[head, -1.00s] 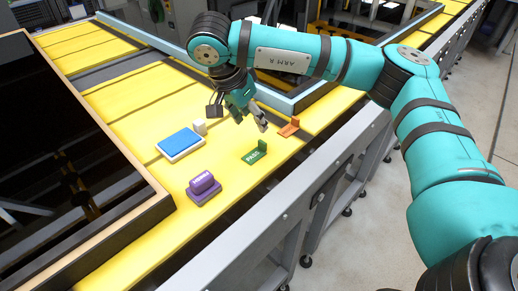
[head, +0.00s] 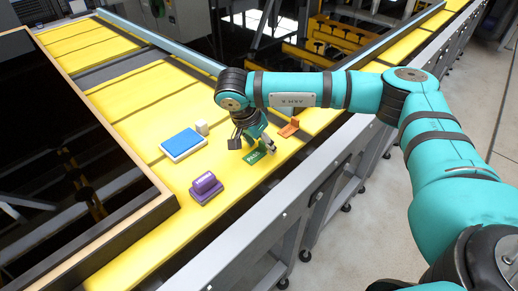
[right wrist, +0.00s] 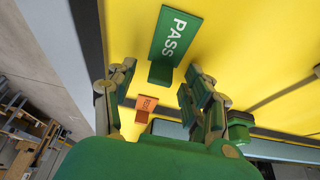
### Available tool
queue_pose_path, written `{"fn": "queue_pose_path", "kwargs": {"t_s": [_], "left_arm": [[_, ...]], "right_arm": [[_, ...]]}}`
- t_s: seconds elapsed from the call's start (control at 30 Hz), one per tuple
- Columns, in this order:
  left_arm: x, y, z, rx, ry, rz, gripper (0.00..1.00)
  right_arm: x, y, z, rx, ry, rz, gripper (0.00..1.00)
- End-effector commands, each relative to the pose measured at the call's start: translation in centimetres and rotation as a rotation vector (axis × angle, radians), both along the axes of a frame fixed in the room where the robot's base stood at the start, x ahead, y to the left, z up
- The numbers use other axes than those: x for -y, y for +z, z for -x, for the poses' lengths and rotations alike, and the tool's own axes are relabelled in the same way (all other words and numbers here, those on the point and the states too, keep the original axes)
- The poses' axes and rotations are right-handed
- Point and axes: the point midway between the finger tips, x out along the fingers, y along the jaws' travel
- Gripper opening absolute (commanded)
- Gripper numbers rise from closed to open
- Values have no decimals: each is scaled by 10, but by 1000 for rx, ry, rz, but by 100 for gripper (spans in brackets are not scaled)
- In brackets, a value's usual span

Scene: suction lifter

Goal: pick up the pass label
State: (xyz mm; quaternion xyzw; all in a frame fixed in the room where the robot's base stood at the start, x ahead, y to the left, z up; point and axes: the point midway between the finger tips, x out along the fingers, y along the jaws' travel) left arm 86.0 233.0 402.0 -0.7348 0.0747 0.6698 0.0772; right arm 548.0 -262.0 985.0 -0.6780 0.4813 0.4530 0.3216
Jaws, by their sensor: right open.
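The green pass label (head: 252,158) lies on the yellow table, with white PASS lettering and an upright tab at one end. In the right wrist view the label (right wrist: 177,32) is just beyond my fingertips, its tab toward the gap between them. My right gripper (head: 263,146) is open above the label and partly hides its tab end in the head view. The right gripper also shows in the right wrist view (right wrist: 153,80), with its fingers spread and nothing between them. My left gripper is not in view.
An orange label (head: 289,128) with a similar tab stands close behind the gripper. A purple stamp (head: 206,188), a blue-topped pad (head: 183,144) and a small white block (head: 202,128) are to the left. The table's grey edge rail (head: 285,192) runs close on the right.

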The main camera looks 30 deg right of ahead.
Motion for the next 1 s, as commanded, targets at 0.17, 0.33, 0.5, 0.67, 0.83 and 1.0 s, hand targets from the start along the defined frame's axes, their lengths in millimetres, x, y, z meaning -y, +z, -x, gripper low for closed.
{"fn": "queue_pose_path", "kwargs": {"t_s": [0.17,0.33,0.5,0.67,0.83,1.0], "left_arm": [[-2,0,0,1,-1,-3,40],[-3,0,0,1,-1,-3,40],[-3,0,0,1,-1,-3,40],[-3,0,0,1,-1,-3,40],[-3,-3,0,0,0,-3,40],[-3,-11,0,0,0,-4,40]], "right_arm": [[0,0,0,0,0,0,36],[0,0,0,0,0,0,14],[0,1,0,0,0,0,14],[0,1,0,0,0,0,14],[0,5,0,1,-1,0,14],[0,22,-1,4,-2,0,14]]}}
